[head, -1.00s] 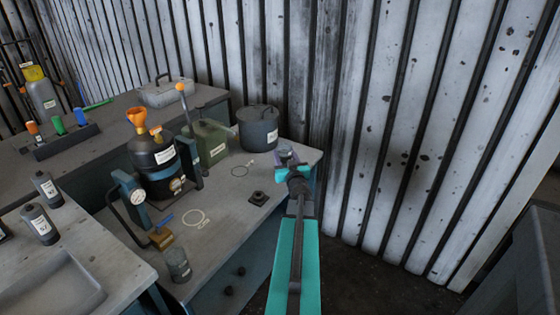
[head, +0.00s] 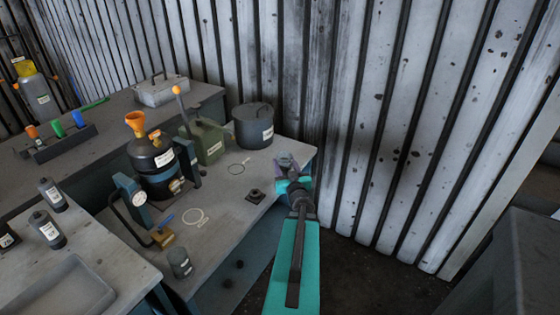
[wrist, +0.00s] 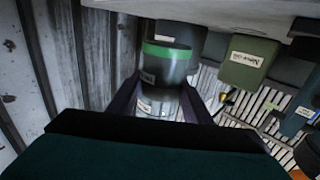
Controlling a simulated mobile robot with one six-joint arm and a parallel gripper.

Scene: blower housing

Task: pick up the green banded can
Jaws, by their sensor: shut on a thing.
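The green banded can (wrist: 168,70) is a dark grey cylinder with a bright green band and a pale label. In the wrist view it sits between the two dark fingers of my gripper (wrist: 161,103), which is shut on it. In the head view my gripper (head: 289,166) is over the right end of the workbench, near the corrugated wall. The can is mostly hidden there by the gripper and arm. I cannot tell whether its base touches the bench.
A dark lidded pot (head: 253,127) and a green jerry can (head: 208,143) stand left of my gripper. A black canister with an orange funnel (head: 152,160) is farther left. The corrugated wall (head: 350,120) is close behind.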

